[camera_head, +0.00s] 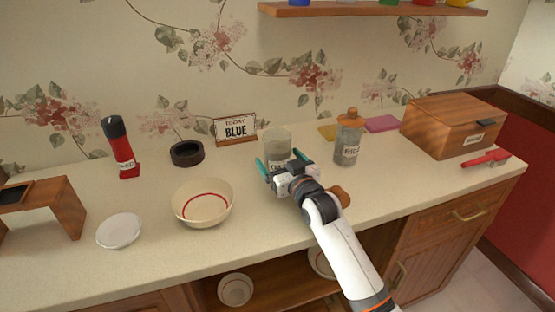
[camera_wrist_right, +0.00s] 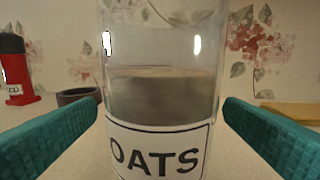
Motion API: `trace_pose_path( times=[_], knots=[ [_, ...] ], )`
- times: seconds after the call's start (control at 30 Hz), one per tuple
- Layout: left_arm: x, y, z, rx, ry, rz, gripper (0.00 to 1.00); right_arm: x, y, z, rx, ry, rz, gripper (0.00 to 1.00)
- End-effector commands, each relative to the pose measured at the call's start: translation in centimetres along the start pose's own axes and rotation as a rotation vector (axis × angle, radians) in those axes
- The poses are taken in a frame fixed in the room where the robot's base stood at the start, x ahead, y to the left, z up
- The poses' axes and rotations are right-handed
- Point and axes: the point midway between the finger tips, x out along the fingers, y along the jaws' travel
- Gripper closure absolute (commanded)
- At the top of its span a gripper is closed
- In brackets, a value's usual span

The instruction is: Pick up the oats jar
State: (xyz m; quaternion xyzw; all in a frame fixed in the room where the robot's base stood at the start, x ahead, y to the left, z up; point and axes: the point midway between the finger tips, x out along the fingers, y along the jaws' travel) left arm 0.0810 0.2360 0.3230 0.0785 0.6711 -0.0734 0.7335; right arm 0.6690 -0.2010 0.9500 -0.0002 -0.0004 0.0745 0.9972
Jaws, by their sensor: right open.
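In the right wrist view the jar (camera_wrist_right: 160,85) fills the middle, with a white label reading "OATS" and grey-brown contents. My right gripper (camera_head: 280,162) is open, with its teal fingers at the near side of the jar. In the wrist view one finger shows on each side of the jar, with slim gaps beside the glass. The jar stands upright on the counter. My left gripper is not in view.
A second labelled jar with an orange-brown lid (camera_head: 347,140) stands right of the oats jar. A wooden box (camera_head: 440,125) is at right. A brown object (camera_head: 341,196) sits beside my forearm.

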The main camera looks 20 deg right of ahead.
Motion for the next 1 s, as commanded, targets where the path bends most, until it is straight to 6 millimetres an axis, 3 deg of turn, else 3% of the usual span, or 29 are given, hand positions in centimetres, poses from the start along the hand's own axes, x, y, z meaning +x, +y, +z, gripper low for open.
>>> trace_pose_path(
  times=[0.2,0.5,0.9,1.0],
  knots=[
    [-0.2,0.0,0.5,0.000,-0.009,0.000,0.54,2.9,-0.1,0.2,0.000,-0.001,0.000,0.09],
    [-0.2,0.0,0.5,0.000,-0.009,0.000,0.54,3.2,-0.1,0.1,0.001,-0.001,0.000,0.09],
    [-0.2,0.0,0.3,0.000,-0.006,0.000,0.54,3.2,-0.1,0.3,0.000,-0.005,0.000,0.72],
    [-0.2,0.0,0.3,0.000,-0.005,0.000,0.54,3.2,-0.1,0.3,0.000,-0.005,-0.001,0.72]
  ],
)
